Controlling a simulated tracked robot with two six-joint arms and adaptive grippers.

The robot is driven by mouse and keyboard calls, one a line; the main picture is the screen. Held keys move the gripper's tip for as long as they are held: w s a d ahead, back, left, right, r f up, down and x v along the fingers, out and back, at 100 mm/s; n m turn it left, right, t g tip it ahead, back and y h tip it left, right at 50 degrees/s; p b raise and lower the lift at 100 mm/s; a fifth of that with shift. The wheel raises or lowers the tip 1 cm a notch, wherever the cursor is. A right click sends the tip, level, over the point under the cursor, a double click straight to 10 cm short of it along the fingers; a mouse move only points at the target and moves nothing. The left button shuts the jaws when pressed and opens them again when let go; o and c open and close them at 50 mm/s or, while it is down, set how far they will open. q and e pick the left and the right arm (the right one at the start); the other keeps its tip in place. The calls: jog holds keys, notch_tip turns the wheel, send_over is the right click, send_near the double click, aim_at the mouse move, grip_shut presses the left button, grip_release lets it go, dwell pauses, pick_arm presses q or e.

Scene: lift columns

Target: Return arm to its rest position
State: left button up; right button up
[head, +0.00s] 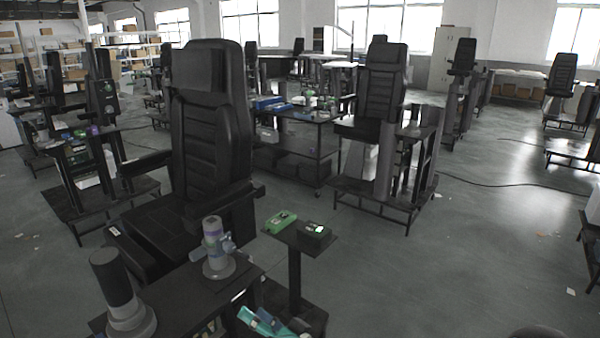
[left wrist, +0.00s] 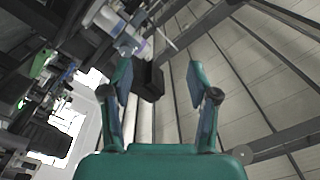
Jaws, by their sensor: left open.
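My left gripper (head: 262,322) shows as teal and grey parts at the bottom edge of the head view, below a small black stand. In the left wrist view my left gripper (left wrist: 158,76) has its two teal fingers spread apart, with a clear gap and nothing held between them. A dark block shows behind that gap, apart from the fingers. The view there is tilted, with ceiling beams beyond. My right gripper is in neither view.
A black padded seat (head: 210,120) stands at the left. A stand holds a green device (head: 280,222) and a black box (head: 314,235) with a lit screen. Another black seat (head: 383,90) stands farther back. The floor (head: 480,250) at the right is mostly clear.

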pick_arm(q)
jog(key=a+f+m+h, duration=0.1)
jog(key=a+f+h, duration=0.1)
jog(key=f+h, duration=0.55)
jog(key=a+f+m+h, duration=0.1)
jog(key=a+f+h, duration=0.25)
jog(key=f, duration=0.75)
jog(key=s+f+n+g+h, duration=0.1)
jog(key=s+f+g+h, duration=0.1)
jog(key=s, duration=0.7)
jog(key=s+d+f+n+g+h, duration=0.1)
jog(key=s+f+g+h, duration=0.2)
jog(key=s, duration=0.7)
jog(key=s+d+f+n+g+h, duration=0.1)
jog(key=s+f+g, duration=0.3)
jog(key=s, duration=0.5)
jog(key=shift+s+d+g+h, duration=0.15)
jog(key=shift+d+g+h, duration=0.05)
jog(key=shift+g+h, duration=0.65)
